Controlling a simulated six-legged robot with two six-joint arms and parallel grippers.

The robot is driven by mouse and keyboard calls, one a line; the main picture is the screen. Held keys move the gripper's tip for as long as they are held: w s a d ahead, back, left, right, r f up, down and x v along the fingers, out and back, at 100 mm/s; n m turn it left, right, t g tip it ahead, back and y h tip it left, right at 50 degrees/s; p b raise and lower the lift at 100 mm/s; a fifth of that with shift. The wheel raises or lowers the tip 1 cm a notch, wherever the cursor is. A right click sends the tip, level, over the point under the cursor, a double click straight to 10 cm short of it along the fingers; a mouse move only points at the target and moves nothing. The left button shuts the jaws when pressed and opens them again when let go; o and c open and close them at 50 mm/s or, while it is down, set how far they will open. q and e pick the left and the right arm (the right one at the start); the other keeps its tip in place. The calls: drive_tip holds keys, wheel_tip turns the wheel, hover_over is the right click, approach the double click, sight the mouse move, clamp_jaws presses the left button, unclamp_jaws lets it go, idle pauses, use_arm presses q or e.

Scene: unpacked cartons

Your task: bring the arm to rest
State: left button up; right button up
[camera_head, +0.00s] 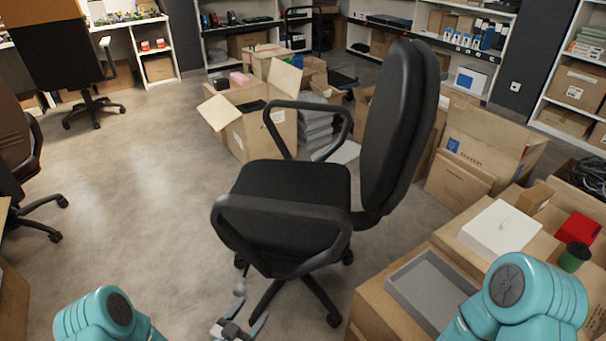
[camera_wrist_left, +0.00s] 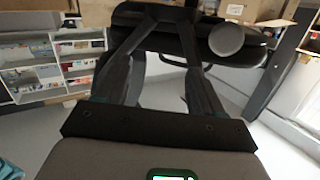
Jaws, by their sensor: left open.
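My left gripper (camera_head: 243,313) is low at the bottom middle of the head view, in front of the black office chair (camera_head: 292,188) and near its base. In the left wrist view its two dark fingers (camera_wrist_left: 167,28) stand apart with nothing held between them. The chair's dark parts show beyond the fingertips there. A small grey round thing (camera_head: 240,288) shows by the gripper; I cannot tell what it is. My teal left arm shows at bottom left. My teal right arm shows at bottom right, but its gripper is out of view.
A carton with a grey tray (camera_head: 432,290), a white box (camera_head: 499,229), a red box (camera_head: 578,227) and a dark cup (camera_head: 574,257) lies by my right arm. Open cartons (camera_head: 250,122) stand behind the chair.

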use_arm(q)
drive_tip(key=s+d+f+n+g+y, duration=0.15)
drive_tip(key=s+n+g, duration=0.25)
drive_tip(key=s+g, duration=0.5)
drive_tip(key=s+d+f+n+g+y, duration=0.1)
drive_tip(key=s+f+n+g+y, duration=0.25)
drive_tip(key=s, duration=1.05)
wheel_tip(320, 180, up, 22)
drive_tip(key=g+h+p, duration=0.1)
drive_tip(key=g+p, duration=0.1)
drive_tip(key=p, duration=1.9)
drive_tip(key=shift+n, duration=0.45)
